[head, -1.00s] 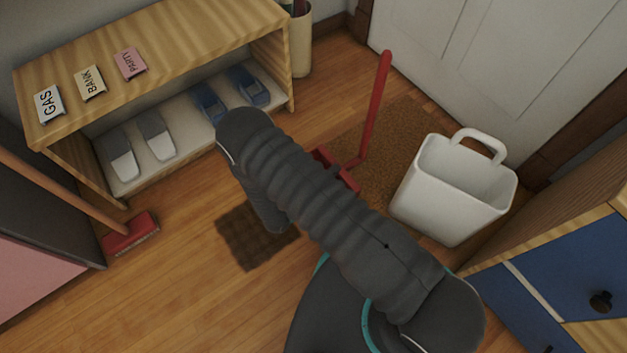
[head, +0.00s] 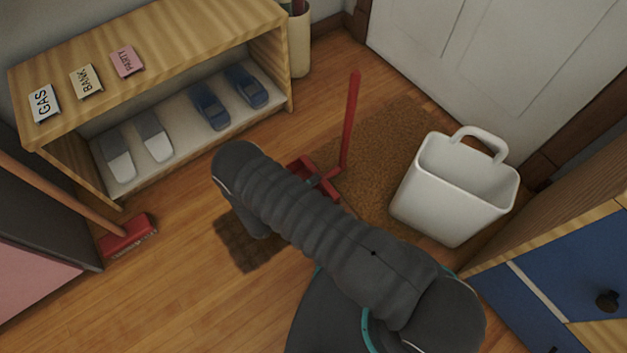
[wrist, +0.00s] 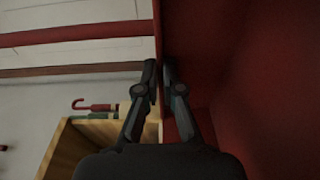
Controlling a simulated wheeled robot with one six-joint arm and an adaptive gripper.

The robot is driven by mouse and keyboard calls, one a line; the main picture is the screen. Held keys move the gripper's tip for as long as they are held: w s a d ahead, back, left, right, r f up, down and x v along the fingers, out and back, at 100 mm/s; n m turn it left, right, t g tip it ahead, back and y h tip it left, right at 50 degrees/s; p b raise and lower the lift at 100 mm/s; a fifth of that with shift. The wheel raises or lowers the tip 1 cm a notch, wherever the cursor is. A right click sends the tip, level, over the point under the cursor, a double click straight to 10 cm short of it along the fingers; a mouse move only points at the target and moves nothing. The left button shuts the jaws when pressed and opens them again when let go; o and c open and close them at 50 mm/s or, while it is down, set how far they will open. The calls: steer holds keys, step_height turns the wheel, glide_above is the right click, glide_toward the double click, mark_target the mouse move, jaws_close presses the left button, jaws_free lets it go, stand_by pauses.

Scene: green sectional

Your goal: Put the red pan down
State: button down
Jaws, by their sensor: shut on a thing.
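The red pan (head: 298,166) is a dustpan with a long upright red handle (head: 349,125). In the head view it shows just beyond my arm, near the brown mat, and my arm hides part of it. In the wrist view its red wall (wrist: 250,70) fills the right side. My gripper (wrist: 159,72) is shut on the thin edge of the pan; in the head view only a bit of it (head: 313,181) shows beside the pan. I cannot tell whether the pan touches the floor.
A brown mat (head: 385,150) lies before the door. A white bin (head: 440,205) stands to the right. A wooden shelf (head: 190,45) with shoes is at the back left. A red broom head (head: 127,238) is at the left. The floor (head: 190,290) in front is clear.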

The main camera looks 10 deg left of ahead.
steer(key=shift+f, duration=0.15)
steer(key=c, duration=1.3)
jaws_free()
steer(key=shift+s+a+r, duration=0.1)
steer(key=shift+s+r, duration=0.05)
steer(key=shift+r, duration=0.05)
steer(key=v, duration=1.1)
steer(key=shift+s+a, duration=0.15)
steer(key=shift+s, duration=0.15)
